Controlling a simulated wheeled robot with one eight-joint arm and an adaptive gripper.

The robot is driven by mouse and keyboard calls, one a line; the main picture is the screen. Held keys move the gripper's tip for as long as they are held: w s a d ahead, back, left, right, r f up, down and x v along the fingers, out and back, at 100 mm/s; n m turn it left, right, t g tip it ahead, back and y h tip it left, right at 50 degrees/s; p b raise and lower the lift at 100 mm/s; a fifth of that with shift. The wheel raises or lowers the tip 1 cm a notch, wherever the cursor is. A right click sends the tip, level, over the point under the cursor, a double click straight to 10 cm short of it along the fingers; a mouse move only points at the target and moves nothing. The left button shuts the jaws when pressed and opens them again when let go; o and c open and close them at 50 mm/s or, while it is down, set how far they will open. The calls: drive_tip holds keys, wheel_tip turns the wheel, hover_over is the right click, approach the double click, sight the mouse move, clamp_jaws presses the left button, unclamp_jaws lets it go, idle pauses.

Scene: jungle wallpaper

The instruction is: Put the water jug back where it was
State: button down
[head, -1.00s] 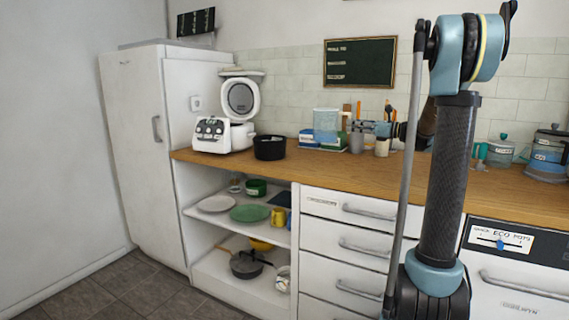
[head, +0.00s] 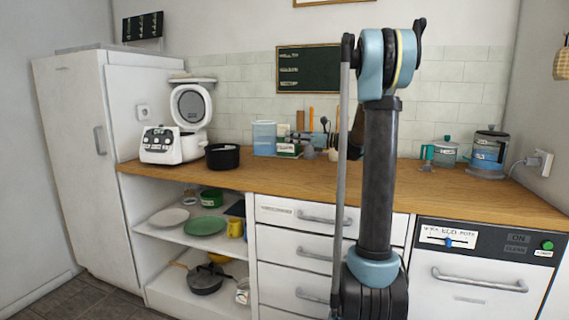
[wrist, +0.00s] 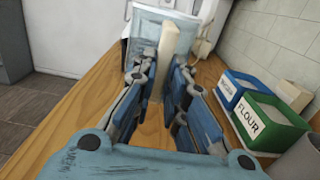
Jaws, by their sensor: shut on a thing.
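The water jug (head: 264,138) is a clear, light-blue container with a pale handle, upright at the back of the wooden counter (head: 220,177). In the wrist view the jug (wrist: 178,30) is straight ahead. My gripper (wrist: 160,78) is shut on its pale upright handle, with a finger on each side. I cannot tell whether the jug's base touches the counter.
Green flour box (wrist: 262,122) and blue box (wrist: 232,88) stand close on the right along the tiled wall. A black pot (head: 222,157) and white cooker (head: 160,146) stand left. A jar (head: 445,153) and kettle (head: 488,155) stand right. The front counter is clear.

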drive_tip(key=shift+f, duration=3.6)
drive_tip(key=c, duration=1.6)
unclamp_jaws()
drive_tip(key=shift+d, duration=0.1)
drive_tip(key=v, duration=1.2)
